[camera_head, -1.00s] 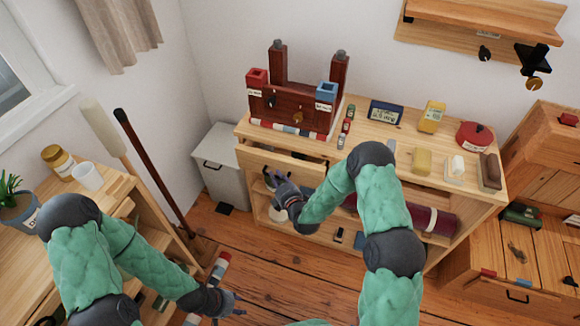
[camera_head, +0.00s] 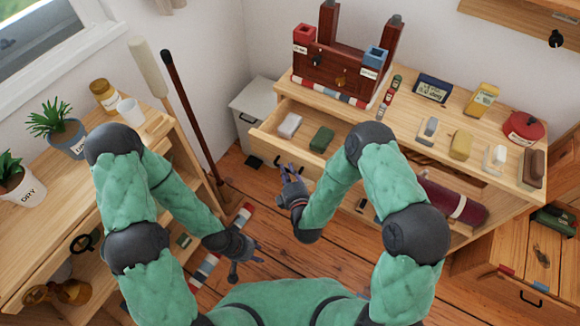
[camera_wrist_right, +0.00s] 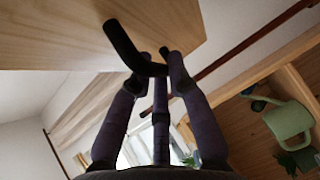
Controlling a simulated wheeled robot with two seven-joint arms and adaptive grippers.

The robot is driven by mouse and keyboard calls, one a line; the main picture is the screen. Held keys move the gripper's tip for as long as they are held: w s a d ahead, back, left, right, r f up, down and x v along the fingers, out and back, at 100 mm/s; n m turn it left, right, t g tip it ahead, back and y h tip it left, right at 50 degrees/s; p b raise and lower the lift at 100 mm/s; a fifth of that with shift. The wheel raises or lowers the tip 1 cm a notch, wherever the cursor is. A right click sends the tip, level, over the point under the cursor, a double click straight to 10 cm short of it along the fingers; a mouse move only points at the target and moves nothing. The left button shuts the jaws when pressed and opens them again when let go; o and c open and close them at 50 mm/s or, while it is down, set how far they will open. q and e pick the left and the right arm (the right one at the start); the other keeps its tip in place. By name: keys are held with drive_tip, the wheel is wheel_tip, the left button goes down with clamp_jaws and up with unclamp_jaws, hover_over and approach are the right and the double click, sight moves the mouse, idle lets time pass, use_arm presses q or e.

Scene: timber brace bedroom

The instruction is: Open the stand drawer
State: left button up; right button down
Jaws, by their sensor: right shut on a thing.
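The stand drawer (camera_head: 262,138) is pulled out from the light wood stand (camera_head: 425,155). A white block (camera_head: 289,125) and a green block (camera_head: 321,139) lie inside. My right gripper (camera_head: 288,170) is at the drawer's front; in the right wrist view it (camera_wrist_right: 160,70) is shut on the black drawer handle (camera_wrist_right: 127,43), against the pale wooden front. My left gripper (camera_head: 246,266) is low, over the floor left of the stand, with its fingers spread and empty.
A grey bin (camera_head: 257,105) stands left of the stand. A striped bar (camera_head: 208,268) lies on the floor near my left gripper. A shelf with plants (camera_head: 55,128) is at the left. A red rack (camera_head: 345,75) and small items cover the stand top.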

drive_tip(key=shift+s+a+f, duration=0.1)
drive_tip(key=shift+s+f, duration=0.1)
drive_tip(key=shift+s, duration=0.05)
drive_tip(key=c, duration=1.4)
unclamp_jaws()
drive_tip(key=shift+r, duration=0.1)
drive_tip(key=v, duration=1.2)
drive_tip(key=shift+w, duration=0.1)
